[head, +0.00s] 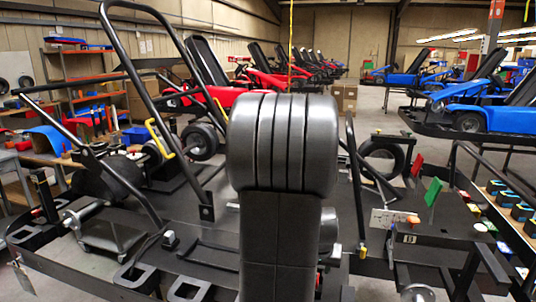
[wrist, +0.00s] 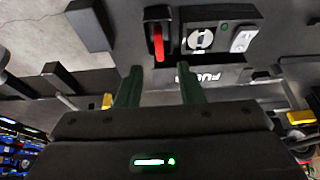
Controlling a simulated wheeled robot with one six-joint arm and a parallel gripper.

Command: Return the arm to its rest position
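My gripper (wrist: 160,86) shows in the wrist view with its two dark green fingers apart. Nothing is visible between the fingertips, so it looks open and empty. The fingers point toward a dark panel with a red lever or key (wrist: 158,42), a round dial-like part (wrist: 199,39) and a white switch (wrist: 242,39). A pale, upside-down label (wrist: 198,77) lies just beyond the right fingertip. I cannot tell whether the fingers touch the panel. I cannot make out my gripper or arm in the head view.
A black padded seat (head: 282,145) on a kart frame blocks the middle of the head view. Black tubes (head: 140,80) rise on its left. A green plate (head: 433,191) stands at right. Blue karts (head: 470,95) and red karts (head: 262,79) stand behind. Open floor (head: 385,105) shows between rows.

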